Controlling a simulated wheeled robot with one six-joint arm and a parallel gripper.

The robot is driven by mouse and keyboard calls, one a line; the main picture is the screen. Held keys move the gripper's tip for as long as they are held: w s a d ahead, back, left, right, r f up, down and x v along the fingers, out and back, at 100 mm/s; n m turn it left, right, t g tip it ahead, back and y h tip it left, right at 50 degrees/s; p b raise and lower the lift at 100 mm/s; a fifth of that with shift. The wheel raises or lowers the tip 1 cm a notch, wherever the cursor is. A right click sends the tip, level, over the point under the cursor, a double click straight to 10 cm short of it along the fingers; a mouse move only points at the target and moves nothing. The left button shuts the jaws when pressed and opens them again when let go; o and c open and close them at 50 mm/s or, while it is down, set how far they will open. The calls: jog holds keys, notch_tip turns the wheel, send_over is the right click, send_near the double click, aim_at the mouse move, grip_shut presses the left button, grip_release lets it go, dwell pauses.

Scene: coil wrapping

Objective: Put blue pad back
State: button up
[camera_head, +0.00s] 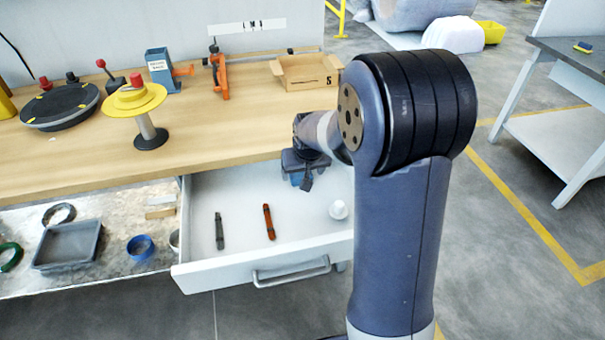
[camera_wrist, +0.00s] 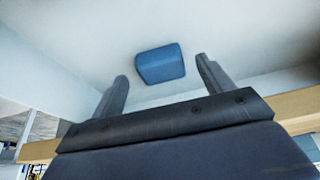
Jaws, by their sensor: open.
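The blue pad (camera_wrist: 160,63) is a small rounded block lying on the white floor of the open drawer (camera_head: 200,190). In the wrist view it sits just beyond and between the two fingertips of my gripper (camera_wrist: 161,72). The fingers are spread wide, with nothing held between them. In the head view my gripper (camera_head: 303,175) is over the back right part of the drawer, below the bench edge. A bit of blue shows there; I cannot tell if it is the pad.
A grey marker-like tool (camera_head: 219,231), an orange-red tool (camera_head: 269,222) and a white knob-like piece (camera_head: 338,210) lie in the drawer. The wooden bench top (camera_head: 200,120) overhangs behind. A lower shelf at left holds a grey tray (camera_head: 67,244) and coils.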

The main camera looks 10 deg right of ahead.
jog(key=v, duration=0.9)
jog(key=shift+s+r+p, duration=0.2)
jog(key=shift+r+p, duration=0.1)
jog(key=shift+p, duration=0.15)
jog(key=shift+c, duration=0.5)
